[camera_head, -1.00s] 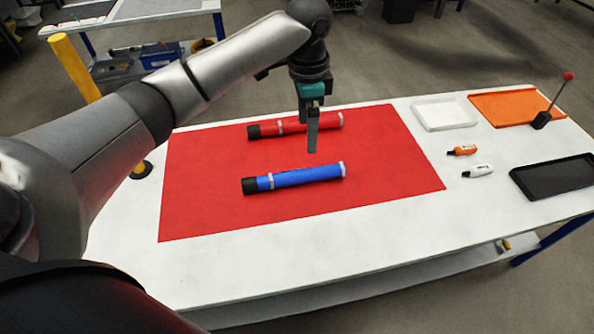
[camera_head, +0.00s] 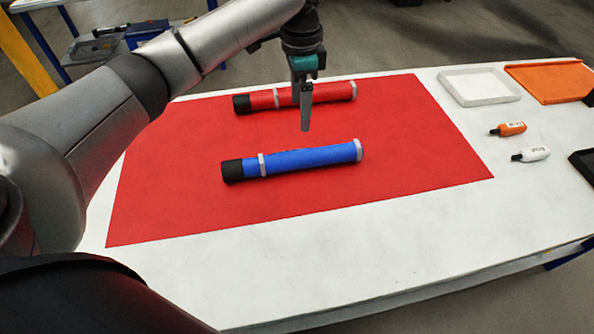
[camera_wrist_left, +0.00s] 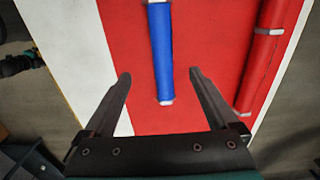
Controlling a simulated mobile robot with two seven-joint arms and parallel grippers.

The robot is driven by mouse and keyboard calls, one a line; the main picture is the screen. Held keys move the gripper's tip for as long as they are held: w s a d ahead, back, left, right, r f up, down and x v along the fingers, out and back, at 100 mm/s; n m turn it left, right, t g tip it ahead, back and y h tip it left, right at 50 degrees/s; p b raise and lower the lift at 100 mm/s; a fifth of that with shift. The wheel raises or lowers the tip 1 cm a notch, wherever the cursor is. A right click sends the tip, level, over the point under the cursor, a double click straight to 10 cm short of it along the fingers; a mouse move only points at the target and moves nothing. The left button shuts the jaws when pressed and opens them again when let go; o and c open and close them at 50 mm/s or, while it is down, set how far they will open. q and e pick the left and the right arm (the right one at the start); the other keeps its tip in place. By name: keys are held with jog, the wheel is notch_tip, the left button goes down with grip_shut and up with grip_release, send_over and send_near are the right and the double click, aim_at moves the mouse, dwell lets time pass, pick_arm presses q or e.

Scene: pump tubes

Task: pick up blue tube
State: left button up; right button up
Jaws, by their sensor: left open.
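The blue tube (camera_head: 305,158) lies on the red mat (camera_head: 400,180), with a black cap at its left end and grey bands near both ends. My left gripper (camera_head: 305,125) points down above the mat, above and slightly behind the blue tube's middle in the head view. In the left wrist view, the left gripper (camera_wrist_left: 160,95) is open and empty. The blue tube (camera_wrist_left: 161,60) runs lengthwise between its two fingers, with its banded end toward the palm. I see no contact. My right gripper is not in view.
A red tube (camera_head: 318,94) lies parallel behind the blue one; it also shows at the right in the left wrist view (camera_wrist_left: 265,60). A white tray (camera_head: 480,86), an orange tray (camera_head: 550,80) and two small bottles, orange (camera_head: 510,129) and white (camera_head: 534,154), are on the table's right.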

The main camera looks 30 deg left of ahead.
aim_at(297, 154)
pick_arm(q)
notch_tip(297, 154, down, 12)
jog(key=b, duration=0.3)
jog(key=shift+a+r, duration=0.1)
jog(key=shift+r, duration=0.1)
jog(key=f, duration=0.1)
jog(key=f+b, duration=0.1)
jog(key=f, duration=0.1)
jog(key=f+b, duration=0.1)
jog(key=shift+s+a+f, duration=0.1)
jog(key=shift+a+f, duration=0.15)
jog(key=shift+a, duration=0.05)
jog(key=c, duration=0.9)
grip_shut()
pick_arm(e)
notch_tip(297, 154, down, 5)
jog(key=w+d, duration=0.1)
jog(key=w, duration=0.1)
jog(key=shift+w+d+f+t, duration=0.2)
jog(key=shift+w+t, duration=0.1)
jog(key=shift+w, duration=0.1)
